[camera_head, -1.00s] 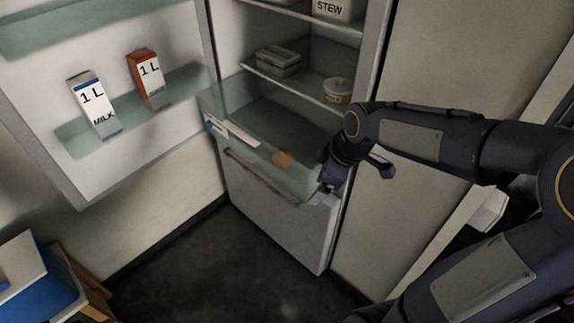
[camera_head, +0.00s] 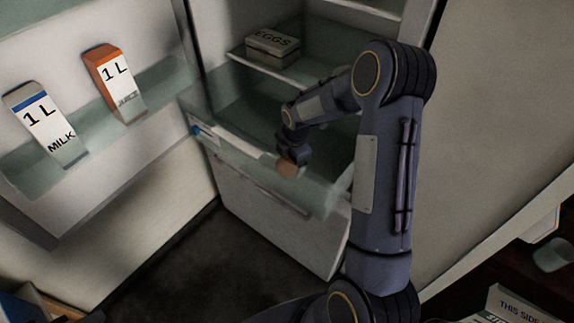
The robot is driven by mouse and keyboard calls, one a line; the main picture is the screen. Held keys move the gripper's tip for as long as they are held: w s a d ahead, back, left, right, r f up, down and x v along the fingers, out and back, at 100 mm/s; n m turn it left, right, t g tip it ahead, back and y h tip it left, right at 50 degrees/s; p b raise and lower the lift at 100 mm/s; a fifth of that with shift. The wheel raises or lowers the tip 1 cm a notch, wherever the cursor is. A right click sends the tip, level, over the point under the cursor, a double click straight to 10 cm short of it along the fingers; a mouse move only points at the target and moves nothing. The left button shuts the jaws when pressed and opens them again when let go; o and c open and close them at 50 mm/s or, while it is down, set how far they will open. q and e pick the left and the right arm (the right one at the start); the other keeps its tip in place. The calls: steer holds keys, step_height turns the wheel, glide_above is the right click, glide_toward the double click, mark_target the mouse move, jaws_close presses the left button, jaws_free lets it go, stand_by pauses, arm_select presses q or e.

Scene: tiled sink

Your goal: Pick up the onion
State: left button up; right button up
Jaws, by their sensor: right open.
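The onion (camera_head: 287,168) is a small brownish-orange round thing in the clear drawer (camera_head: 262,172) of the open fridge. It shows through the drawer's see-through front. My right gripper (camera_head: 290,158) reaches down into the drawer, right above the onion. The jaws are open, and the fingertips are dark and small, so I cannot tell whether they touch the onion. My left gripper is not in the picture.
The open fridge door at the left holds a milk carton (camera_head: 46,124) and an orange carton (camera_head: 114,83) on its shelf. An egg box (camera_head: 272,47) sits on the shelf above the drawer. A labelled box (camera_head: 516,304) lies at the lower right.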

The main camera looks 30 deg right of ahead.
steer(key=shift+x, duration=1.5)
steer(key=shift+d, duration=0.15)
steer(key=shift+c, duration=0.4)
steer(key=c, duration=1.1)
